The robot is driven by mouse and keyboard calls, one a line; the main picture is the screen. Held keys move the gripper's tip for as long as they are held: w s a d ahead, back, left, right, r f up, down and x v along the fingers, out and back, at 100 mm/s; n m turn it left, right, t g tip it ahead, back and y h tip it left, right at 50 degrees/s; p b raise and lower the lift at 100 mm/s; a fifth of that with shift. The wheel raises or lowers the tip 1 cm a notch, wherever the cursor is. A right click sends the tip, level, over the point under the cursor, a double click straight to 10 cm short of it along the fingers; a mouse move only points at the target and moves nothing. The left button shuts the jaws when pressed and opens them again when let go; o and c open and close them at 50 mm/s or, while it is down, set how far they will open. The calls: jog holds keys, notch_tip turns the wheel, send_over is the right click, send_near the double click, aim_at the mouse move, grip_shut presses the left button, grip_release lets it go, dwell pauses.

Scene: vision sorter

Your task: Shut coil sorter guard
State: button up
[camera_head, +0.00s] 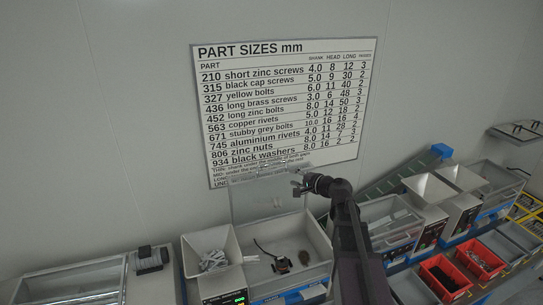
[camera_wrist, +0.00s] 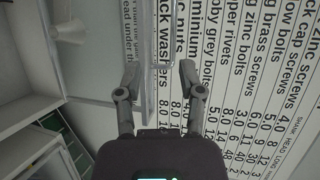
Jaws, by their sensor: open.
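The clear guard (camera_head: 265,203) of the sorter (camera_head: 322,238) stands raised, upright at the back of the open white box. Inside the box are a small black-and-orange part (camera_head: 282,265) and a brown part (camera_head: 304,257). My gripper (camera_head: 297,184) is at the guard's upper right edge. In the wrist view my gripper (camera_wrist: 159,72) is open, its two fingers on either side of the guard's edge (camera_wrist: 146,60) and a clear handle bar (camera_wrist: 165,40). I cannot tell whether either finger touches them.
A hopper of pale parts (camera_head: 211,262) adjoins the box at left. Another clear-lidded unit (camera_head: 75,284) stands farther left, and more sorters (camera_head: 392,222) at right. Red bins (camera_head: 445,277) lie at lower right. A part-size chart (camera_head: 285,110) hangs on the wall behind the guard.

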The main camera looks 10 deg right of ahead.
aim_at(271, 164)
jog(key=shift+w+d+r+m+t, duration=0.2)
jog(key=shift+d+r, duration=0.05)
jog(key=shift+r, duration=0.15)
jog(key=shift+w+d+r+m+t, duration=0.15)
jog(key=shift+d+r+m+t, duration=0.1)
jog(key=shift+r, duration=0.1)
jog(key=b+x, duration=0.2)
jog(key=x, duration=1.1)
jog(key=shift+w+a+f+b, duration=0.2)
jog(key=shift+w+b, duration=0.1)
jog(key=shift+w, duration=0.05)
grip_shut()
